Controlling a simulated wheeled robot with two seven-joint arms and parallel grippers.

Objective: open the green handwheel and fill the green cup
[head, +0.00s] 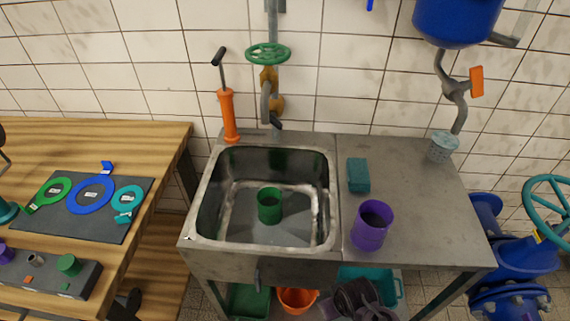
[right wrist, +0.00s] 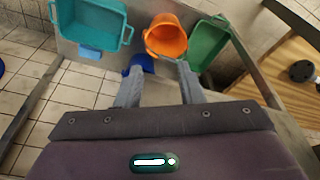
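The green handwheel (head: 268,54) sits on a pipe with a yellow valve body on the tiled wall, above the back of the sink. The green cup (head: 269,206) stands upright inside the metal sink basin (head: 212,205), below the spout (head: 276,122). I see no stream from the spout. My right gripper (head: 352,300) is low in front of the sink unit, far below the handwheel and cup. In the right wrist view its fingers (right wrist: 160,82) are apart with nothing gripped. My left gripper is not in view.
A purple cup (head: 371,225), a teal sponge (head: 358,175) and a grey perforated cup (head: 442,146) stand on the counter. An orange pump (head: 228,115) stands behind the sink. An orange bucket (right wrist: 166,38) and bins are below. A wooden bench (head: 150,140) is left, blue pipework (head: 520,255) right.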

